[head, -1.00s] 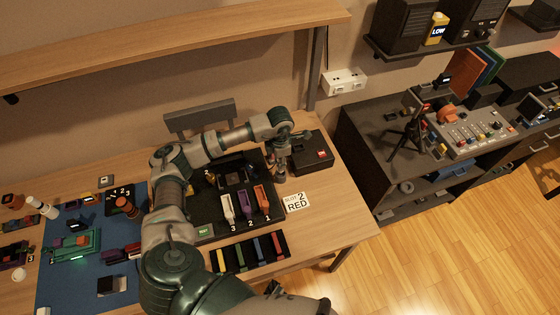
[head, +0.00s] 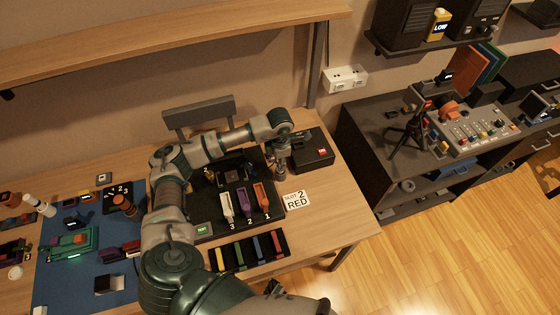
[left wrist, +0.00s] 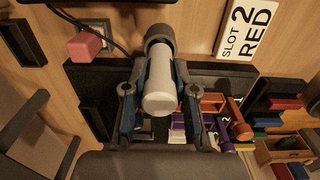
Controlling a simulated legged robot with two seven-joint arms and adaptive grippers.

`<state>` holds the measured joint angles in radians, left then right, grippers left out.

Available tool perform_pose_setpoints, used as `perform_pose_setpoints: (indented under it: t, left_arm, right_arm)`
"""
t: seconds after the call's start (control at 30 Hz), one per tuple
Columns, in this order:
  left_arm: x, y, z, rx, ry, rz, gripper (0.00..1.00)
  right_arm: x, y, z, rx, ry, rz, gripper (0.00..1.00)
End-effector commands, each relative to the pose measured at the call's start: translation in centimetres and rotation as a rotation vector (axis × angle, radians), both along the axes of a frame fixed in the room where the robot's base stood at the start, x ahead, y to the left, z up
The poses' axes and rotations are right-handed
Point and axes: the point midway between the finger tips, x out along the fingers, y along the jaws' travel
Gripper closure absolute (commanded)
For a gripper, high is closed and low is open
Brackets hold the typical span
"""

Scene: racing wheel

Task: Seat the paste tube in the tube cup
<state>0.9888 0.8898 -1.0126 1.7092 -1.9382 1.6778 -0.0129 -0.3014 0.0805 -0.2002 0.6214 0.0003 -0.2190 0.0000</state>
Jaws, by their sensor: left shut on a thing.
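My left gripper (left wrist: 160,108) is shut on a white cylinder (left wrist: 160,88), which I take for the paste tube. A dark grey round piece (left wrist: 158,38) sits at the tube's far end in the left wrist view; I cannot tell whether it is a cap or the cup. In the head view the left gripper (head: 282,172) is low at the back right of the black board, beside a black box, and its load is too small to make out. I cannot clearly identify the tube cup. My right gripper is not in view.
The black box (head: 311,150) with a red label stands right of the gripper. The black board (head: 270,207) carries coloured slot pieces. A "SLOT 2 RED" card (head: 297,200) lies to its right. A tray of coloured bars (head: 247,253) is in front. The right front table corner is clear.

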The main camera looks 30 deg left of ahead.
Motion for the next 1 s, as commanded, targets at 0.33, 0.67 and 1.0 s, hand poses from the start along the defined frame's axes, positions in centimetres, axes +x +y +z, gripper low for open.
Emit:
perform_pose_setpoints:
  t: [0.33, 0.67, 1.0]
  left_arm:
    - [0.0, 0.0, -1.0, 0.0, 0.0, 0.0, 1.0]
    - [0.0, 0.0, -1.8, 0.0, 0.0, 0.0, 1.0]
    - [0.0, 0.0, -2.6, 0.0, 0.0, 0.0, 1.0]
  right_arm:
    - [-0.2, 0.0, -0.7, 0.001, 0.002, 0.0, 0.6]
    - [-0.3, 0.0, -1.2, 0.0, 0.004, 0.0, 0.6]
    - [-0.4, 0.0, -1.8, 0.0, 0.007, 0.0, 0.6]
